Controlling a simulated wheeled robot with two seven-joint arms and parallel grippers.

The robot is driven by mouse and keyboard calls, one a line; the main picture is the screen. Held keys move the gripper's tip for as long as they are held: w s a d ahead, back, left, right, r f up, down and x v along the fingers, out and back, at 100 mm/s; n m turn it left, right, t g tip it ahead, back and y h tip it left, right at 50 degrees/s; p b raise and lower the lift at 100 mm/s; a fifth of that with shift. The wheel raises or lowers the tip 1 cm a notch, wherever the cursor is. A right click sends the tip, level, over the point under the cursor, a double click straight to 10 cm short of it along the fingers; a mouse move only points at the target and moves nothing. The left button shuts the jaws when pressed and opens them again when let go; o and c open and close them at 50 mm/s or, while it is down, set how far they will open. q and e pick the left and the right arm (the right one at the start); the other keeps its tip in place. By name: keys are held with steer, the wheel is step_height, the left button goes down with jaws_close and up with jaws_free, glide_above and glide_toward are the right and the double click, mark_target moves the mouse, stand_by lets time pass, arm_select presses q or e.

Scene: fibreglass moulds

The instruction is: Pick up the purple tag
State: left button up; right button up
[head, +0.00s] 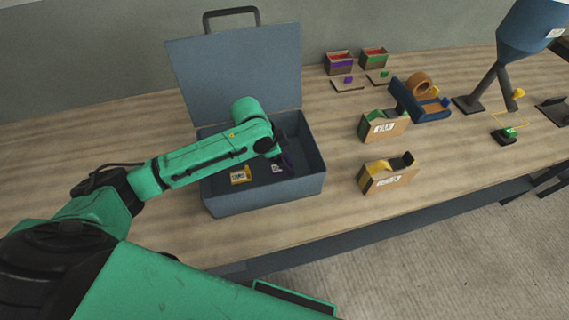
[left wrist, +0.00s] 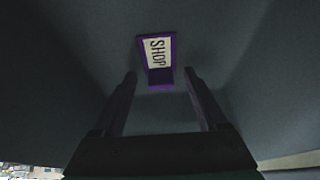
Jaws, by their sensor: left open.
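The purple tag (left wrist: 157,60) lies on the floor of the open blue-grey toolbox (head: 262,197). It has a white label reading "SHOP" in the left wrist view, and it shows small in the head view (head: 277,169). My left gripper (head: 284,160) reaches down into the box above the tag. In the left wrist view its two fingers (left wrist: 160,75) are apart, with the tag just beyond and between their tips. The gripper is open and empty. My right gripper is in neither view.
A yellow tag (head: 240,175) lies in the same box, left of the purple one. The raised lid (head: 235,75) stands behind my arm. Two cardboard holders (head: 388,178) (head: 383,127), a blue tape dispenser (head: 420,100) and small bins (head: 340,63) stand to the right on the wooden bench.

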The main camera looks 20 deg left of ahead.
arm_select(q)
jaws_close()
steer(key=shift+r, duration=0.2)
